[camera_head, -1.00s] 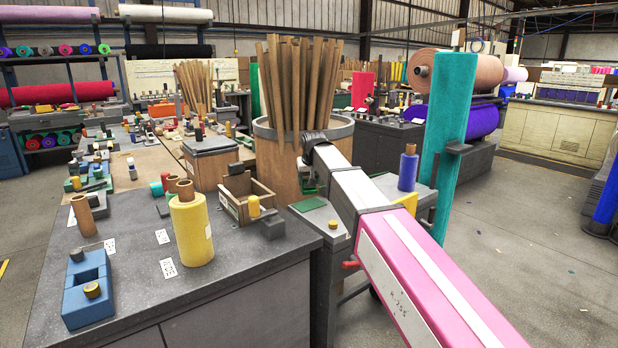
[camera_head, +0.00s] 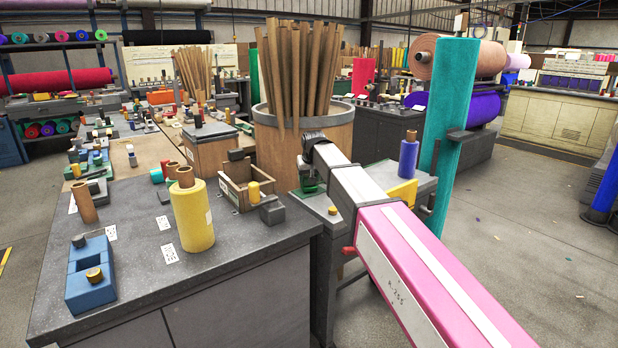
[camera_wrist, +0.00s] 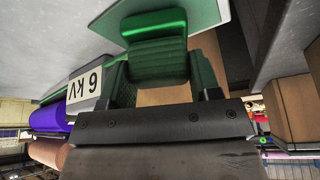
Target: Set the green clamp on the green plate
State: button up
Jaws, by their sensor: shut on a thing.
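My gripper (camera_head: 308,174) points down over the grey bench at the right, shut on the green clamp (camera_head: 311,187). In the wrist view the clamp (camera_wrist: 156,62) shows its ridged green body between my fingers, with a white "6 kV" label beside it. The green plate (camera_wrist: 208,13) lies on the pale grey surface at the top of the wrist view, partly behind the clamp. In the head view the clamp and my arm mostly hide the plate. I cannot tell whether the clamp touches the plate.
A large bin (camera_head: 345,128) of wooden tubes stands just behind my gripper. A blue spool (camera_head: 408,160) and a teal roll (camera_head: 452,125) stand to the right. An open wooden box (camera_head: 236,188) and a yellow roll (camera_head: 192,222) stand on the left bench.

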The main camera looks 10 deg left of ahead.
jog(key=shift+f, duration=0.4)
jog(key=o, duration=1.2)
jog(key=v, duration=1)
jog(key=shift+s+d+r, duration=0.1)
jog(key=shift+s+r, duration=0.05)
jog(key=shift+r, duration=0.2)
